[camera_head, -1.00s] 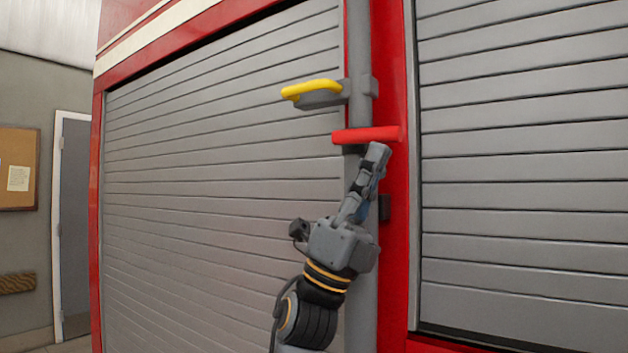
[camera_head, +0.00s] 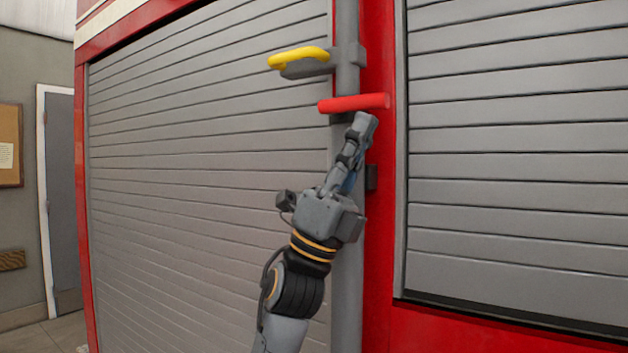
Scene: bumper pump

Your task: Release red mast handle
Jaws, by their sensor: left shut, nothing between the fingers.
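The red mast handle (camera_head: 353,103) is a short, nearly level bar across the grey vertical mast (camera_head: 347,270) on the red truck. My left gripper (camera_head: 363,122) points up with its fingertips just below the right half of the red handle. Its fingers are shut with nothing between them. I cannot tell whether the fingertips touch the handle's underside. My gripper hides part of the mast below the handle. My right gripper is not in view.
A yellow handle (camera_head: 299,57) on a grey bracket sits above the red one, left of the mast. Grey roller shutters lie on the left (camera_head: 200,170) and right (camera_head: 515,150). A small dark bracket (camera_head: 371,178) is beside the mast. A door (camera_head: 62,190) stands far left.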

